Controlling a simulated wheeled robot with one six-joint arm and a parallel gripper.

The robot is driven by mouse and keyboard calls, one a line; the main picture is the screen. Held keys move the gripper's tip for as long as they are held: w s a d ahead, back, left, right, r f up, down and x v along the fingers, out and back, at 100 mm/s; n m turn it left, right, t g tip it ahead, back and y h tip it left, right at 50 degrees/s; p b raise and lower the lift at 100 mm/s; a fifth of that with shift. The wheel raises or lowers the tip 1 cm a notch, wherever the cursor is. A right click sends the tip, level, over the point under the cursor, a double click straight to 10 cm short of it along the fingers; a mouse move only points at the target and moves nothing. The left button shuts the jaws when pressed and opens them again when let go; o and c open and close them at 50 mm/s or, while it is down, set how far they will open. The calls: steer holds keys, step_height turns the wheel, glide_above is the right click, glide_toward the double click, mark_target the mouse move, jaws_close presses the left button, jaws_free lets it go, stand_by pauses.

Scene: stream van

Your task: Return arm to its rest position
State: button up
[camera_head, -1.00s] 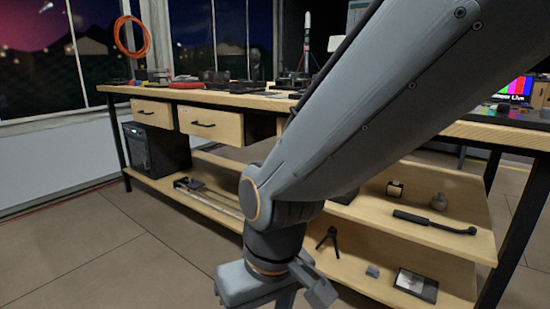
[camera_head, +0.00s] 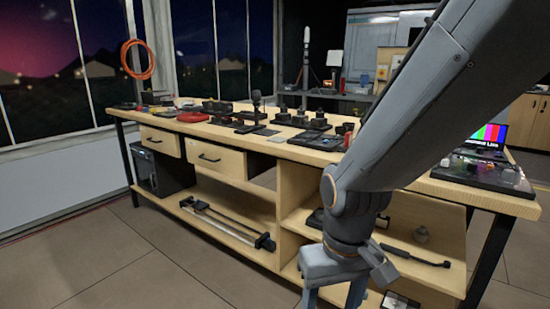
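My arm comes in from the upper right in the head view and slants down to the left. It bends at a joint near the lower middle. Below the joint is my gripper (camera_head: 338,290), pointing down, with its lower end cut off by the bottom edge. Its two fingers show spread apart, and I see nothing between the visible parts. The gripper hangs in front of the lower shelf of the workbench (camera_head: 352,171). I see no contact with the bench.
The benchtop carries a microphone (camera_head: 256,104), several dark devices and a mixing console (camera_head: 484,175) by a colour-bar screen (camera_head: 489,134). The lower shelf (camera_head: 236,224) holds a slider rail (camera_head: 225,223). A dark box (camera_head: 148,171) stands at left. The floor (camera_head: 130,255) at lower left is clear.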

steer(key=s+d+r+m+p, duration=0.2)
steer(key=d+r+p, duration=0.7)
steer(key=r+p, duration=0.2)
steer(key=shift+d+m+p, duration=0.2)
steer(key=shift+m+p, duration=0.15)
steer(key=shift+m, duration=0.05)
